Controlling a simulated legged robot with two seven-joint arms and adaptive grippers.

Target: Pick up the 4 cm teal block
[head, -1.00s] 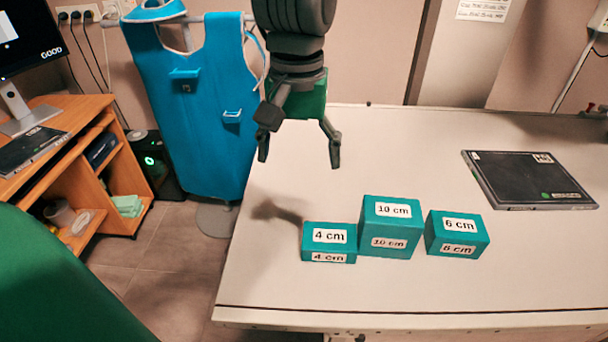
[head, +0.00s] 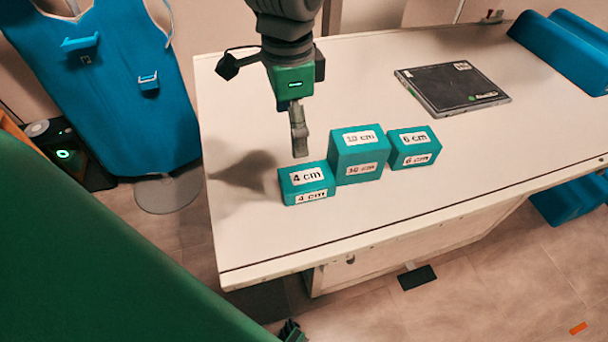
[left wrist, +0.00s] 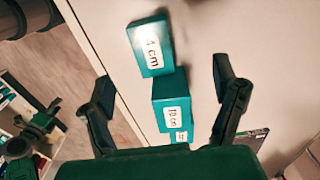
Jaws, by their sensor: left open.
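The teal 4 cm block (head: 307,184) sits at the left end of a row of blocks on the white table, its labels facing up and front. It also shows in the left wrist view (left wrist: 165,60), beyond the open fingers. My left gripper (head: 300,148) points down just behind and above the block, seen edge-on in the head view. In the left wrist view the left gripper (left wrist: 160,95) has its fingers spread wide with nothing between the tips. Whether a fingertip touches the block cannot be told. My right gripper cannot be made out.
The teal 10 cm block (head: 359,156) stands close to the right of the 4 cm block, with the 6 cm block (head: 414,147) beyond. A black flat panel (head: 451,87) lies farther back on the table (head: 420,190). The table's front is clear. A blue apron (head: 110,90) hangs at left.

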